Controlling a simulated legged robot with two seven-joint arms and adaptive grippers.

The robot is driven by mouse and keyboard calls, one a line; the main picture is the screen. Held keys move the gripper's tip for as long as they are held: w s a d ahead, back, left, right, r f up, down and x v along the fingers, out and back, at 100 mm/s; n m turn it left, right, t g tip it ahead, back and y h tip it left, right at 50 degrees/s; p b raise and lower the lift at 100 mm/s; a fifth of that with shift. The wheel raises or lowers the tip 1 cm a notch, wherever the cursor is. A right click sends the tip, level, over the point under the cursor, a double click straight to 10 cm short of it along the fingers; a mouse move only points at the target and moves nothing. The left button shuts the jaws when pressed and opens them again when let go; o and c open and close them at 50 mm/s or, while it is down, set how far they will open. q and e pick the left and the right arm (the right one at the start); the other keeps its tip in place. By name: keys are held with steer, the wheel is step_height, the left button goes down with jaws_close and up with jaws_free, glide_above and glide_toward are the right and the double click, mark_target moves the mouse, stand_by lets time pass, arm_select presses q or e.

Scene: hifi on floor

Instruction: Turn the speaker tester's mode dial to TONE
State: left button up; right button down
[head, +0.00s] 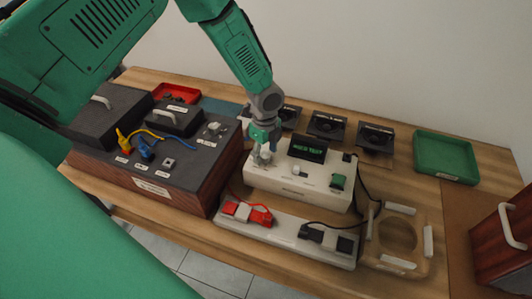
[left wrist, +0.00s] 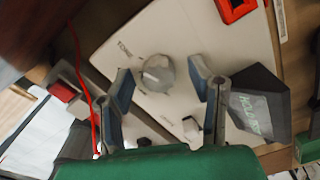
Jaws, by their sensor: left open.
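The speaker tester is a white box (head: 290,183) on the table with a dark screen (head: 307,149) showing green text. In the left wrist view, a round grey dial with a light pointer ridge (left wrist: 157,72) stands on the white panel (left wrist: 130,45); its small label is too blurred to read. My left gripper (head: 263,147) is over the panel's left end. In the left wrist view, the open fingers of my left gripper (left wrist: 161,78) stand on either side of the dial, with gaps showing. A smaller light knob (head: 299,170) and a green control (head: 338,181) are further right. My right gripper is not in view.
A power strip (head: 285,235) with red and black plugs lies in front of the tester. A dark wooden amplifier (head: 180,185) stands close on the left. Speakers (head: 327,125) line the back. A green tray (head: 446,157) and a wooden frame (head: 424,232) are on the right.

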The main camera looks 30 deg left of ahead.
mark_target(265, 154)
arm_select(q)
step_height(265, 154, up, 11)
steer(key=shift+r, duration=0.15)
steer(key=shift+w, duration=0.1)
stand_by(0.4)
